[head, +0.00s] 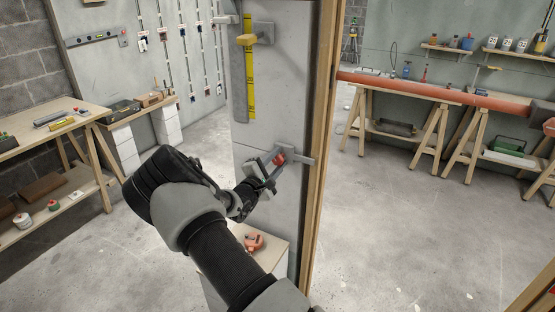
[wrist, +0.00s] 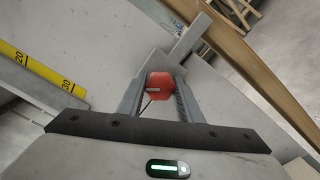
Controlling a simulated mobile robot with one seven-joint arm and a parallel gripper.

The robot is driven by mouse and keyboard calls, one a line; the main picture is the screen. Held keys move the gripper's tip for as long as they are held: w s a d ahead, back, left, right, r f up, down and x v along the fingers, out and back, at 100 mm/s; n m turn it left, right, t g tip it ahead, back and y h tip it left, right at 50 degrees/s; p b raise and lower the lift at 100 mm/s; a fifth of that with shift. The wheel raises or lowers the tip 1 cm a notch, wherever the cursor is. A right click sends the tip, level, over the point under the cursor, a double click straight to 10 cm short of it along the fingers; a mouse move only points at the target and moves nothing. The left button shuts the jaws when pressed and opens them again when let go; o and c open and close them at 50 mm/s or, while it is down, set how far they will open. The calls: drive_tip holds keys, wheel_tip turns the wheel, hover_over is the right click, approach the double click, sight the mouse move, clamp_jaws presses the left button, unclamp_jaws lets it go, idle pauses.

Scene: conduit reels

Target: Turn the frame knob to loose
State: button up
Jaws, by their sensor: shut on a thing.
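The red knob (wrist: 158,82) sits on a grey metal bracket (wrist: 187,38) on the pale wall panel. In the wrist view it is between the two fingers of my gripper (wrist: 159,92), which is shut on it. A short pale mark shows on its face; I cannot tell which setting it points to. In the head view a bit of the red knob (head: 280,159) shows past my gripper (head: 272,166), with the bracket's bar (head: 303,160) reaching right to the wooden post. Much of the knob is hidden by my fingers there.
A wooden post (head: 325,100) stands just right of the panel. A yellow ruler (head: 250,85) and a yellowish clamp-like part (head: 246,39) are higher up. An orange tool (head: 253,241) lies on a low box below my gripper. Workbenches stand left and right; the floor between is open.

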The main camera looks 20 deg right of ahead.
drive_tip(key=shift+n, duration=1.2)
drive_tip(key=o, duration=1)
drive_tip(key=shift+o, duration=0.2)
drive_tip(key=v, duration=1.7)
drive_tip(key=shift+s+a, duration=0.15)
drive_tip(key=shift+s, duration=0.05)
drive_tip(key=shift+r, duration=0.1)
